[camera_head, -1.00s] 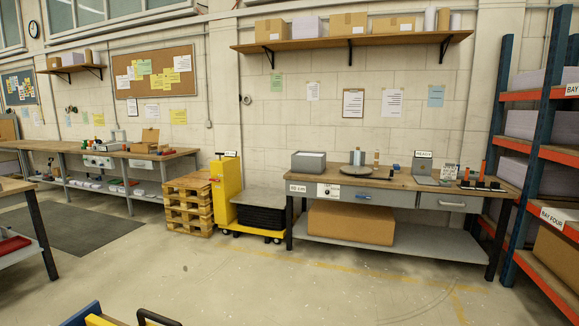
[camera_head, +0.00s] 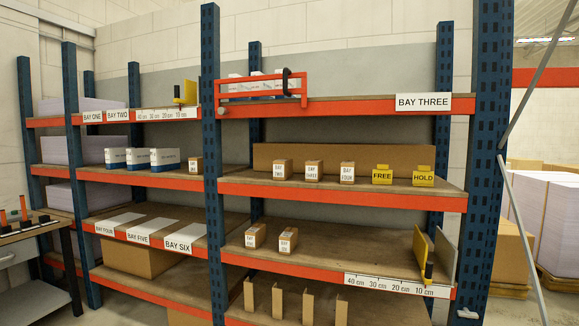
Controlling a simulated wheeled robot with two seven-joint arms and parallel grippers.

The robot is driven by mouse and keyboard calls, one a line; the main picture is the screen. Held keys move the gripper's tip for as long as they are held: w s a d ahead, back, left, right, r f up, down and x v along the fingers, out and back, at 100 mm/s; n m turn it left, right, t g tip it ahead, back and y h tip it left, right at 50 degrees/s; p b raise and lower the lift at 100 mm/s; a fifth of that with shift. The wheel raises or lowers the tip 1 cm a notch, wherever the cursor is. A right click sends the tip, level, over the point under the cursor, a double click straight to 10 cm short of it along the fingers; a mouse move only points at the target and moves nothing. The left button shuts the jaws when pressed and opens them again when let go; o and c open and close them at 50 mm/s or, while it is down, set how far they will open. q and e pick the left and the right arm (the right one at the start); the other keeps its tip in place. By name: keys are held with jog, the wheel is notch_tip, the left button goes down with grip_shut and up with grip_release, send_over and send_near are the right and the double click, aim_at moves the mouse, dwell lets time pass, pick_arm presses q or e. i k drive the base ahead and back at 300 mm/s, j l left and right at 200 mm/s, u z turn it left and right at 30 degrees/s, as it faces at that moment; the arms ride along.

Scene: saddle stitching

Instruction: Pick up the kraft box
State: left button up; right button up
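Several small kraft-brown boxes with white labels stand on the blue and orange rack. On its middle right shelf are the box labelled BAY TWO (camera_head: 282,170), one beside it (camera_head: 314,171) and the box labelled BAY FOUR (camera_head: 347,173). Two more, a left one (camera_head: 255,236) and a right one (camera_head: 288,240), stand one shelf lower. A smaller one (camera_head: 195,165) stands on the middle left shelf. A large brown carton (camera_head: 140,258) is low on the left. I cannot tell which is the task's kraft box. Neither gripper is in view.
Yellow FREE (camera_head: 382,175) and HOLD (camera_head: 423,176) tags stand on the middle shelf. A red gate-like frame (camera_head: 262,92) is on the upper shelf beside the BAY THREE label (camera_head: 423,102). Blue uprights (camera_head: 211,200) divide the bays. A workbench (camera_head: 30,235) edges in at left.

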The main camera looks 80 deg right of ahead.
aim_at(195, 164)
jog(key=z, duration=2.45)
jog(key=i+j, duration=0.05)
